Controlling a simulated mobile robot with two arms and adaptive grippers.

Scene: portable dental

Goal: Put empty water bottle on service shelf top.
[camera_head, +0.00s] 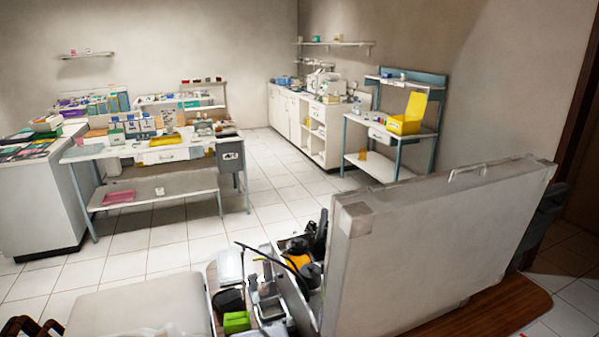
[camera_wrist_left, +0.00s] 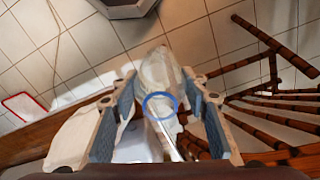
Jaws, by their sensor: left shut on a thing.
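In the left wrist view my left gripper (camera_wrist_left: 163,112) is shut on a clear bottle (camera_wrist_left: 158,72) with a blue ring at its near end. The bottle lies between the two padded fingers and points away from the wrist. In the head view neither gripper is clearly seen. A blue-framed shelf unit (camera_head: 436,78) stands against the right wall, with a top board and a lower worktop. Other wall shelves and racks are also in view, and I cannot tell for certain which is the service shelf.
An open grey case (camera_head: 430,250) stands upright on a wooden top (camera_head: 480,318) at the front right, beside bins of tools. A worktable (camera_head: 110,150) stands at the back left. Tiled floor (camera_head: 200,240) is clear between. Brown slatted wood (camera_wrist_left: 270,105) lies right of the bottle in the wrist view.

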